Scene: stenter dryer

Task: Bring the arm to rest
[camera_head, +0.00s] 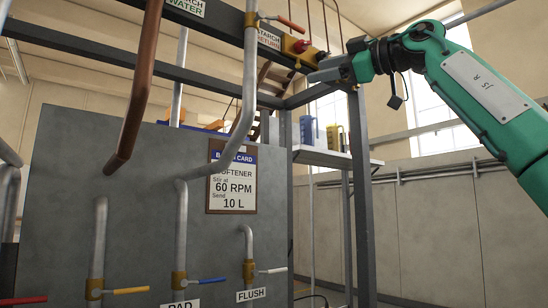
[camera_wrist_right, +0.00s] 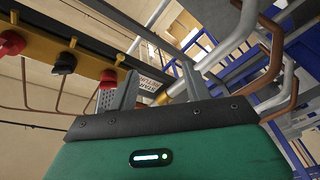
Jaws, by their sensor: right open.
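My right arm comes in from the right in the head view, raised high. Its green links lead to the dark right gripper (camera_head: 318,74), which points left beside the upper frame post. In the right wrist view the two grey fingers of the right gripper (camera_wrist_right: 160,74) stand apart with nothing between them. A sign and part of the pipework show behind the gap. My left arm and left gripper are not in view.
A red knob (camera_head: 301,46) and a red-handled valve (camera_head: 291,24) are on the rail close to the gripper. A grey panel (camera_head: 60,190) carries pipes, a batch card (camera_head: 231,178) and lever valves. A shelf (camera_head: 318,156) holds jugs. Open room lies at the right.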

